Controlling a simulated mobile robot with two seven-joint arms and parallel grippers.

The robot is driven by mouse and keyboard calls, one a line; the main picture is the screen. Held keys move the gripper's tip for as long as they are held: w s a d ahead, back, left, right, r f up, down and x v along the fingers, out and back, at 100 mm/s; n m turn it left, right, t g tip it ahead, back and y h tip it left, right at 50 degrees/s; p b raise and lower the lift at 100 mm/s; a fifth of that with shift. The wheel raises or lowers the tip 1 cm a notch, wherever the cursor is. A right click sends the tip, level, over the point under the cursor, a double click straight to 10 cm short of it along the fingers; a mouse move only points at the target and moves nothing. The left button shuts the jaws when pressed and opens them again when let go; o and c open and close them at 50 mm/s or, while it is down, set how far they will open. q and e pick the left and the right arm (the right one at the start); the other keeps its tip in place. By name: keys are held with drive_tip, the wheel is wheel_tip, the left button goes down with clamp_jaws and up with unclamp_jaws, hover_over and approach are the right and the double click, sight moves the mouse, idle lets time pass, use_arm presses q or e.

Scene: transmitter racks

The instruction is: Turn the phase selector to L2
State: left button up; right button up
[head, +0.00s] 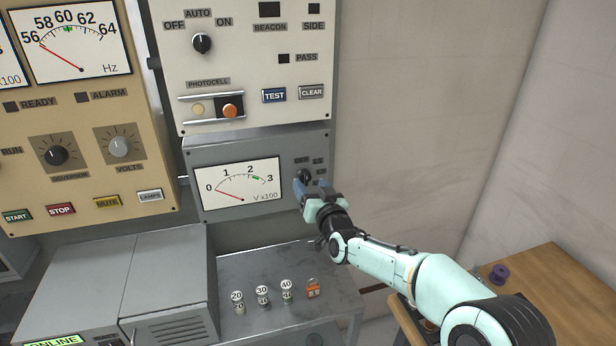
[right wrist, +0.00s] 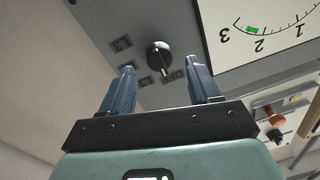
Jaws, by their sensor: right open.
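The phase selector (head: 304,176) is a small black round knob on the grey panel, right of the V x100 meter. It also shows in the right wrist view (right wrist: 159,55), upside down, with a pale pointer line aimed at the label above the knob on the panel, apparently OFF. My left gripper is out of view.
The V x100 meter (head: 240,184) is left of the knob, its needle near 0. A grey shelf (head: 330,285) below holds several small numbered items and an orange padlock-like item (head: 313,289). A wooden table (head: 545,285) stands at right. The wall to the right is bare.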

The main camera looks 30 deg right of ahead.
sight(305, 178)
drive_tip(key=shift+w+d+p, duration=0.15)
drive_tip(key=shift+w+p, duration=0.05)
drive_tip(key=shift+w, duration=0.55)
drive_tip(key=shift+w+d+p, duration=0.15)
drive_tip(key=shift+w+p, duration=0.05)
drive_tip(key=shift+w, duration=0.5)
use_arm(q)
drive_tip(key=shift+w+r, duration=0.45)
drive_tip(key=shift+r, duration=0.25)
use_arm(e)
drive_tip(key=shift+c, duration=0.3)
